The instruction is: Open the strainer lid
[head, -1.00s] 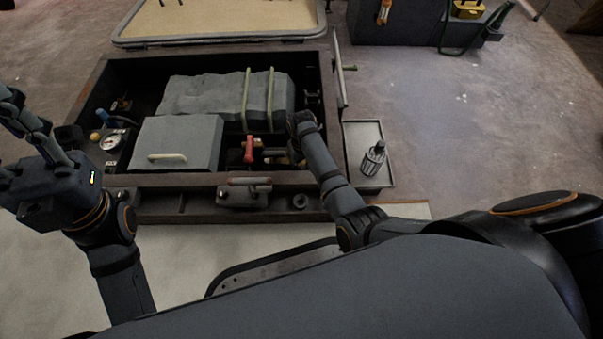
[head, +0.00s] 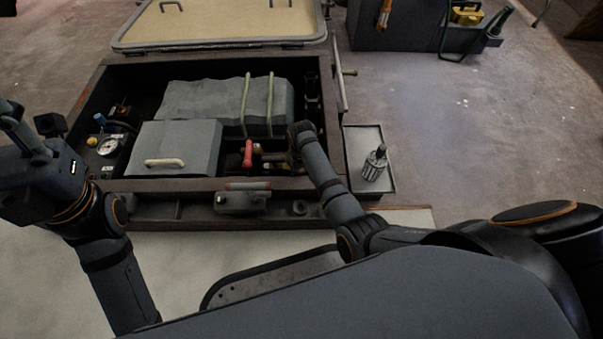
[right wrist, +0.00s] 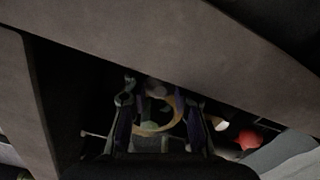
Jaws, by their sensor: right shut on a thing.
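My right gripper (right wrist: 158,102) reaches down into the open hatch well (head: 203,184) at its right side. In the right wrist view its fingers are on either side of a tan ring-shaped part (right wrist: 150,130), which looks like the strainer lid, and are shut on it. A greyish round knob or fitting (right wrist: 156,88) shows inside the ring; the picture is dark there. In the head view the right fingertips and the strainer are mostly hidden by my wrist. My left gripper (head: 32,125) is raised at the left, outside the well, empty, fingers apart.
A red handle (head: 247,152) stands just left of my right wrist. Grey boxes (head: 180,143) and a gauge (head: 108,146) fill the well. A tray (head: 357,165) with a basket-like strainer (head: 374,166) stands right of it. The hatch cover (head: 220,22) is raised behind.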

